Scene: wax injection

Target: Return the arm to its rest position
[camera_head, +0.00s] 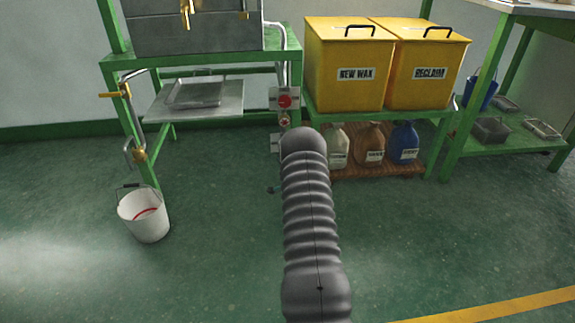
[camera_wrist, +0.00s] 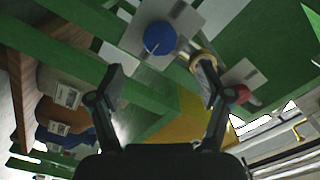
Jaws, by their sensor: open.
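My gripper (camera_wrist: 160,84) shows in the wrist view with its two dark fingers spread apart and nothing held between them. A blue round knob (camera_wrist: 160,38) on a pale plate lies beyond the fingertips. A red knob (camera_wrist: 243,93) is just right of the right finger, and a tan ring (camera_wrist: 203,58) shows by that finger's tip; I cannot tell whether they touch. In the head view my grey ribbed arm (camera_head: 309,220) reaches forward over the floor towards the green stand, and my gripper is hidden there.
A green frame holds a metal tank (camera_head: 195,30) and a tray (camera_head: 197,92). A red button (camera_head: 285,101) is on its post. Yellow bins NEW WAX (camera_head: 346,75) and RECLAIM (camera_head: 428,72) stand right, above several containers. A white bucket (camera_head: 144,216) stands left. The front floor is clear.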

